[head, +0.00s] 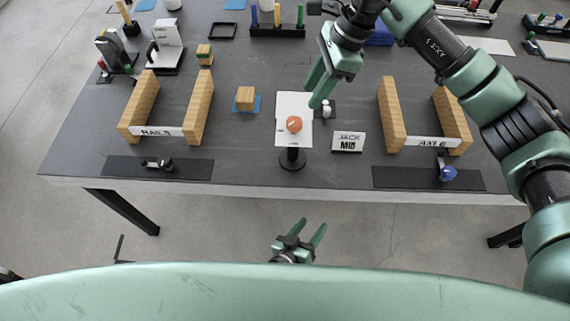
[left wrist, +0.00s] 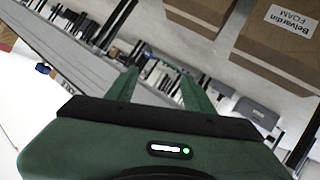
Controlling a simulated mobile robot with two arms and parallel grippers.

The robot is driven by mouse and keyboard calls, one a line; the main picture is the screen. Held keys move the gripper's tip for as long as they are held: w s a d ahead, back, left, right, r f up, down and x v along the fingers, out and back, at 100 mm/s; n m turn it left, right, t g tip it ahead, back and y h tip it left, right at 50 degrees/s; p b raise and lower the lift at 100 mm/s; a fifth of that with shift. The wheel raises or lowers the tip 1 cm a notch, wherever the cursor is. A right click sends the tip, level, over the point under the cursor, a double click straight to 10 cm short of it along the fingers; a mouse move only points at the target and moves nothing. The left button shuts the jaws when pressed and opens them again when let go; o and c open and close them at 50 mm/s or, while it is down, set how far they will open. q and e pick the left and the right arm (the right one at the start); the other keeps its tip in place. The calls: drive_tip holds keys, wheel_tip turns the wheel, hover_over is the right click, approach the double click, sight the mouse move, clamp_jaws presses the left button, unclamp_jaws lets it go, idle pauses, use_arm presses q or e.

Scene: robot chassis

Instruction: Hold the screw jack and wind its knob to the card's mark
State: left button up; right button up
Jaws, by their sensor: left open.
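The screw jack (head: 292,160) stands on a round black base near the table's front edge, with an orange knob (head: 294,124) on top. A white plate (head: 294,104) shows behind the knob. The white card (head: 348,142) to its right reads "JACK MID". My right gripper (head: 311,98) is above and behind the jack, apart from the knob, its fingers spread and empty. My left gripper (head: 312,225) is open and empty in front of the table, below the jack in the picture. Its open fingers also show in the left wrist view (left wrist: 160,85), where the jack cannot be made out.
Wooden block pairs with labels stand left (head: 162,132) and right (head: 432,142). Dark strips lie along the front edge at left (head: 125,165) and right (head: 400,177). A small white-topped object (head: 327,110) stands beside the plate. A wooden cube (head: 245,97) sits left of it.

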sight(292, 148)
use_arm(q)
drive_tip(key=w+d+r+n+t+h, duration=0.1)
drive_tip(key=w+d+r+t, duration=0.15)
drive_tip(key=r, duration=0.65)
drive_tip(key=w+d+r+n+t+h, duration=0.15)
drive_tip(key=d+r, duration=0.25)
drive_tip(key=r, duration=0.5)
drive_tip(key=w+a+m+y, duration=0.1)
drive_tip(key=w+a, duration=0.1)
drive_tip(key=a, duration=0.2)
drive_tip(key=w+a+m+t+y, duration=0.1)
drive_tip(key=w+a+y, duration=0.1)
drive_tip(key=a, duration=0.3)
drive_tip(key=w+a+m+y, duration=0.2)
drive_tip(key=a, duration=0.3)
drive_tip(key=shift+r+t, duration=0.25)
drive_tip(key=shift+t, duration=0.15)
drive_tip(key=shift+w+a, duration=0.2)
drive_tip(key=shift+w, duration=0.1)
drive_tip(key=x, duration=0.7)
drive_tip(key=shift+w, duration=0.1)
clamp_jaws()
